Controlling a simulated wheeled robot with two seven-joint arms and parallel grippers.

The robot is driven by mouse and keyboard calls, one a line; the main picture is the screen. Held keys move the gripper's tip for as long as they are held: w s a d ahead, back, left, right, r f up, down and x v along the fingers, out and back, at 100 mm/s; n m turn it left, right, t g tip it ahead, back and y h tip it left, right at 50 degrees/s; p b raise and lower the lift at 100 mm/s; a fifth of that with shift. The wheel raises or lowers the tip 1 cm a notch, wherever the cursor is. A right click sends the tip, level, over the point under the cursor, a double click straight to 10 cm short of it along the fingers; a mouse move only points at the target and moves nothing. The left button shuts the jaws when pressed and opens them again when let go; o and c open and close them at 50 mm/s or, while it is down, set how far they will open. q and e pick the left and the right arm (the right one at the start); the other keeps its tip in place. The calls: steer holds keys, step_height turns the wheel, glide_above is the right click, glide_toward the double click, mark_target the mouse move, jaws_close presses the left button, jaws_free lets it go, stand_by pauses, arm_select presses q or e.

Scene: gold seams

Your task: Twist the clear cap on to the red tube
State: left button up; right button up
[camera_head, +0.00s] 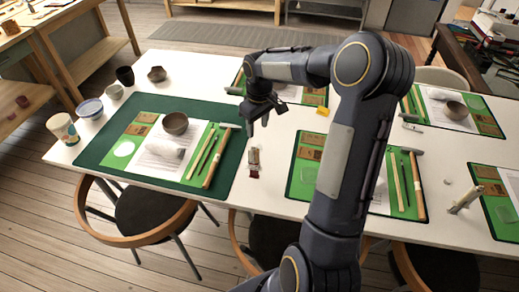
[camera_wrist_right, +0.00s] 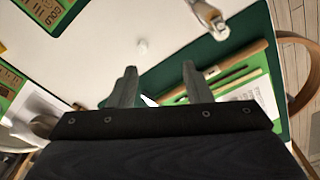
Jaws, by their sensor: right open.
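My right gripper (camera_head: 262,118) hangs over the white table, just right of the left dark green mat. Its two fingers (camera_wrist_right: 158,88) are apart with nothing between them in the wrist view. A small tube-like thing with a grey body and a dark red end (camera_head: 254,163) lies on the table below the gripper. A metallic part (camera_wrist_right: 210,18) near the top of the wrist view looks like the same thing. A small pale round piece (camera_wrist_right: 142,47) lies on bare table beyond the fingers; it may be the clear cap, but I cannot tell. My left gripper is out of view.
The dark green mat (camera_head: 95,152) holds a bowl (camera_head: 175,123), papers and tools (camera_head: 216,158). Cups and tubs stand at the table's left end. More green kits lie to the right, partly behind my arm. Chairs (camera_head: 150,225) stand along the front edge.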

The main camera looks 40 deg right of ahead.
glide_above(260, 146)
steer(key=shift+g, duration=0.3)
steer(key=f, duration=0.5)
steer(key=shift+s+f, duration=0.2)
steer(key=shift+f, duration=0.1)
steer(key=shift+f, duration=1.25)
step_height(260, 146, down, 5)
steer(key=shift+w+f+p, duration=0.1)
steer(key=shift+w+p, duration=0.05)
steer(key=shift+p, duration=0.15)
jaws_close()
